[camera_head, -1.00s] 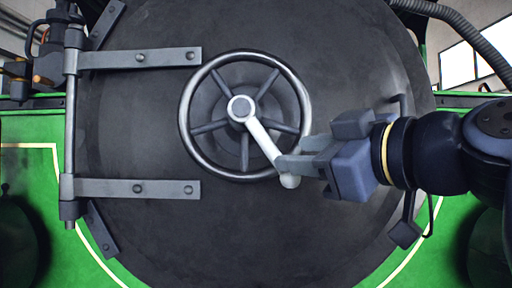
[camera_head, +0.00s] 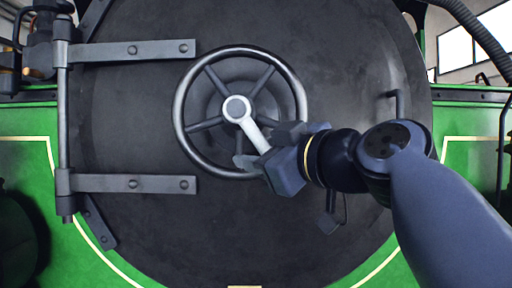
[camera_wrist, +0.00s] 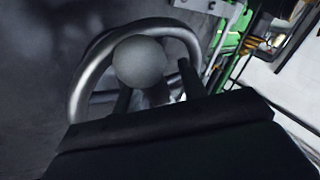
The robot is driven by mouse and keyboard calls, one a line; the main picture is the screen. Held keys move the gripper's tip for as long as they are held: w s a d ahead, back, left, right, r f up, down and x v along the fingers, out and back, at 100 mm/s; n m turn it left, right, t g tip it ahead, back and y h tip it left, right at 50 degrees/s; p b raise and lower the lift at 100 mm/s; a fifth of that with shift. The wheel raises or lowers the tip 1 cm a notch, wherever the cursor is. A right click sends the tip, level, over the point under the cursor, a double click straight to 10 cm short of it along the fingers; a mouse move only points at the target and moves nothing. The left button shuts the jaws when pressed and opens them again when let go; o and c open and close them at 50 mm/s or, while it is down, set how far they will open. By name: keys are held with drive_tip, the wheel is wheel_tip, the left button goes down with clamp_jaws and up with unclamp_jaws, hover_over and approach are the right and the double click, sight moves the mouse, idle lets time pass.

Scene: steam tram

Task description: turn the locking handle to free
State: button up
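The locking handle (camera_head: 255,135) is a pale grey lever on the hub in front of a spoked handwheel (camera_head: 178,108) on the round dark door. It points down and to the right. My gripper (camera_head: 266,146) is at its outer end, with one finger on each side and the fingers apart. The end of the handle is hidden behind my gripper in the head view. In the wrist view, the handle's round knob (camera_wrist: 139,62) shows between and above the dark fingers, with the wheel rim (camera_wrist: 82,80) behind it. Contact with the handle cannot be told.
Two grey hinge straps (camera_head: 130,184) and a vertical hinge rod (camera_head: 63,130) are at the door's left. A small bracket (camera_head: 396,100) stands out from the door at right. The green front (camera_head: 470,125) surrounds the door.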

clamp_jaws()
idle(0.4)
